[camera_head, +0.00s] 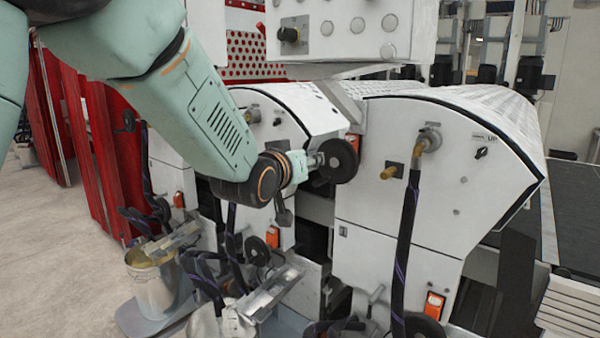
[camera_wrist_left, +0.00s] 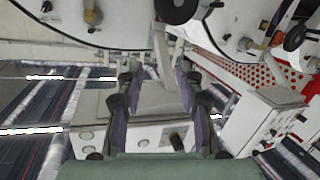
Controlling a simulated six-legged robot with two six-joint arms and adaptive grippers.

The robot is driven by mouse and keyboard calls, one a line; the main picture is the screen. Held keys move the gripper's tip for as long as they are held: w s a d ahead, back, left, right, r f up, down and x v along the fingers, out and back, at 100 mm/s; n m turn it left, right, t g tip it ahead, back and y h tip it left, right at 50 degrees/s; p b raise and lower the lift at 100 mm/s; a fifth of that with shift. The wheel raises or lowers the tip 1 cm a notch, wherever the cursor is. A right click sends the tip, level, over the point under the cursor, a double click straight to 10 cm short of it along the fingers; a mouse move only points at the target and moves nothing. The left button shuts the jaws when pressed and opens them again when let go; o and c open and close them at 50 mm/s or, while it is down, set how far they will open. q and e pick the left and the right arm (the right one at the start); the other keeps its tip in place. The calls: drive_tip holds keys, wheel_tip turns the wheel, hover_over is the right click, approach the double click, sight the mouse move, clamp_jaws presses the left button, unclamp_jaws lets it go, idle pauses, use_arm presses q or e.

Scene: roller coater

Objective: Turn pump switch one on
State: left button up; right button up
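Several orange-red rocker switches show on the white machine panels in the head view: one at the lower right (camera_head: 434,305), one low in the middle (camera_head: 272,237), one at the left (camera_head: 179,200) and one higher up (camera_head: 354,143). I cannot tell which is pump switch one. My left arm reaches in from the upper left, with its wrist in front of the middle panel. In the left wrist view my left gripper (camera_wrist_left: 158,75) has its fingers apart, with nothing visible held between them. My right gripper is in neither view.
A white control box (camera_head: 345,30) with a dark knob (camera_head: 290,34) hangs above the panels. A black handwheel (camera_head: 337,160) sits close beside my wrist. Dark hoses (camera_head: 405,240) run down the panels.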

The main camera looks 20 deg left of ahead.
use_arm(q)
drive_tip(key=shift+s+f, duration=0.35)
drive_tip(key=shift+f, duration=0.45)
drive_tip(key=shift+w+f, duration=0.1)
drive_tip(key=shift+w, duration=0.1)
drive_tip(key=s+f+g+b, duration=0.25)
drive_tip(key=s+f, duration=0.35)
drive_tip(key=f, duration=0.6)
drive_tip(key=s+a+f+m+g+y+b, duration=0.1)
drive_tip(key=s+f+g+b, duration=0.3)
drive_tip(key=f, duration=0.8)
drive_tip(key=s+f+g, duration=0.1)
drive_tip(key=s+f, duration=0.6)
drive_tip(key=f, duration=0.5)
drive_tip(key=s+f+g+b, duration=0.8)
drive_tip(key=s+f+b, duration=0.2)
drive_tip(key=s+f, duration=1.6)
drive_tip(key=s, duration=0.4)
drive_tip(key=shift+s+a+f+g, duration=0.2)
drive_tip(key=shift+f+g, duration=0.05)
drive_tip(key=shift+g, duration=0.1)
